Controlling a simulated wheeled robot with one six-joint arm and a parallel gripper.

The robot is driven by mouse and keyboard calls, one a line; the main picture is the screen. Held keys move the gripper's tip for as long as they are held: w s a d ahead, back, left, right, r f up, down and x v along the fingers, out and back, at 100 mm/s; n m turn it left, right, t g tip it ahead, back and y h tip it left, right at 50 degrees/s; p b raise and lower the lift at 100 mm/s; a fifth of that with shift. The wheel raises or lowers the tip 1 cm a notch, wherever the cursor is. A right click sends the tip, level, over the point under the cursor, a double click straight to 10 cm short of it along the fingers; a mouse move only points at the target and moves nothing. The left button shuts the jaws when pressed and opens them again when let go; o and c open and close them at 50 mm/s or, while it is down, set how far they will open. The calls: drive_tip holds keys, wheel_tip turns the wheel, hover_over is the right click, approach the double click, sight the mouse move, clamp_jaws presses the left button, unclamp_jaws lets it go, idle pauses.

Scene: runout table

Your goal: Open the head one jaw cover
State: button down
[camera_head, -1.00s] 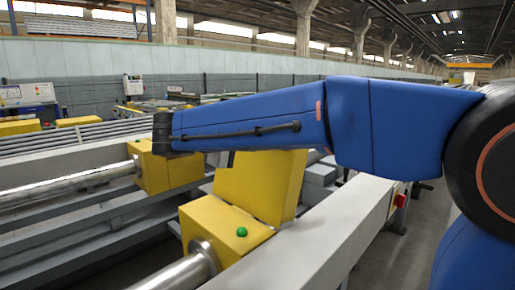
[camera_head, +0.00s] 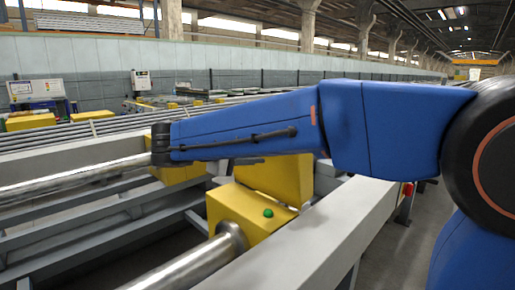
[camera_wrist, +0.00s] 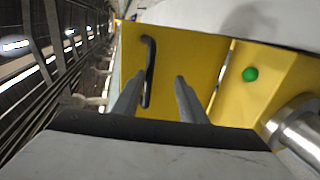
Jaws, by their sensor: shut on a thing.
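The yellow jaw cover (camera_head: 275,178) stands raised behind a yellow head block (camera_head: 238,205) that has a green button (camera_head: 268,212) on top. My blue arm crosses in front of the cover's upper edge and hides my gripper in the head view. In the wrist view the cover (camera_wrist: 195,65) fills the middle, with a black bar handle (camera_wrist: 149,70) on its face. The green button (camera_wrist: 250,74) is to the right. Which head number this is cannot be read.
A steel bar (camera_head: 190,268) enters the near head block. Another bar (camera_head: 80,180) runs to a second yellow block (camera_head: 183,174), partly hidden by my wrist. A grey beam (camera_head: 310,235) runs along the right. Open floor (camera_head: 405,235) lies beyond it.

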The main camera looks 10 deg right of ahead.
drive_tip(key=shift+d+f, duration=0.1)
drive_tip(key=shift+f, duration=0.5)
drive_tip(key=c, duration=1.7)
unclamp_jaws()
drive_tip(key=shift+c, duration=0.2)
drive_tip(key=shift+d, duration=0.1)
drive_tip(key=shift+c, duration=0.4)
drive_tip(key=shift+w+r, duration=0.1)
drive_tip(key=v, duration=1.7)
drive_tip(key=shift+r, duration=0.3)
